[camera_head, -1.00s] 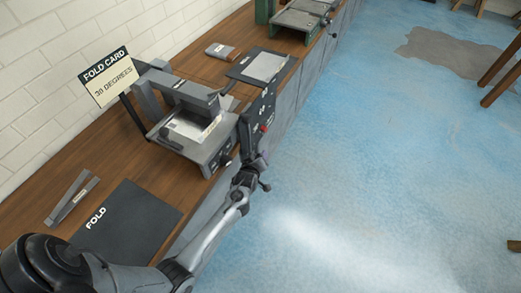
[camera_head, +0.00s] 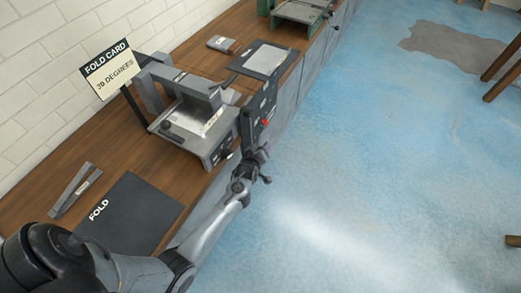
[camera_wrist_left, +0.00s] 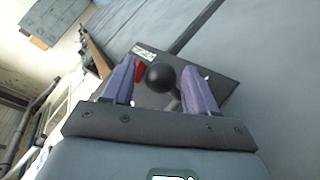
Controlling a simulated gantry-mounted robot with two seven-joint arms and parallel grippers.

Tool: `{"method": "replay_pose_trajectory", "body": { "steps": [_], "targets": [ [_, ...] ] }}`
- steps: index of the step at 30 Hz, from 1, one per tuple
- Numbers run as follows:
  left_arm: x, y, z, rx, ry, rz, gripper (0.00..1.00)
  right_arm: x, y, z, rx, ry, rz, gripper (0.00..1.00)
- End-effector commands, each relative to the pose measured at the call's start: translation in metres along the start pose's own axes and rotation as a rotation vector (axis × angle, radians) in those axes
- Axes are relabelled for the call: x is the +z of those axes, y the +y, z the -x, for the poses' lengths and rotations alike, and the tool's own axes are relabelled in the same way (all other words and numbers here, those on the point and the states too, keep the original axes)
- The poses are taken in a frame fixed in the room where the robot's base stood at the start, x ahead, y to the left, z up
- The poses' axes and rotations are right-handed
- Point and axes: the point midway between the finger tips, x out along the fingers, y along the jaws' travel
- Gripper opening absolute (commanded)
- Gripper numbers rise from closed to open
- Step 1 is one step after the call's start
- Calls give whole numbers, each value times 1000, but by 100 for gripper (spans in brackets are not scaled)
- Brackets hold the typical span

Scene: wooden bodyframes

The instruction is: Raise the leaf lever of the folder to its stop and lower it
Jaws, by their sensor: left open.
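The grey folder (camera_head: 186,132) stands on the wooden bench, with a grey beam across it and a light sheet on its bed. In the left wrist view a black ball knob (camera_wrist_left: 160,77) on a short shaft sits between the two purple fingers of my left gripper (camera_wrist_left: 158,84). The fingers stand apart on either side of it, with gaps showing. In the head view my left gripper (camera_head: 259,147) is at the bench's front edge, to the right of the folder. The knob cannot be made out there. My right gripper is not in view.
A dark panel with a red part (camera_head: 255,106) stands just beyond my left gripper. A fold card (camera_head: 110,71) reads 30 degrees. A black FOLD mat (camera_head: 140,213) and a grey strip tool (camera_head: 72,190) lie on the near bench. Blue floor (camera_head: 390,190) is open to the right.

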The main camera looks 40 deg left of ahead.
Motion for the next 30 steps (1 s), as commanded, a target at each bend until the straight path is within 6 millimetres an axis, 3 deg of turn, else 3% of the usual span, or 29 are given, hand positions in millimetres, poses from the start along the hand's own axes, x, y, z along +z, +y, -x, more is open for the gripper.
{"method": "replay_pose_trajectory", "body": {
  "steps": [5,21,30],
  "targets": [
    [0,0,14,-1,-2,1,58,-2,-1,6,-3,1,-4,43],
    [0,1,96,1,0,0,58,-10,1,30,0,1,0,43],
    [0,1,108,2,1,1,58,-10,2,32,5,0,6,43]
  ]
}}
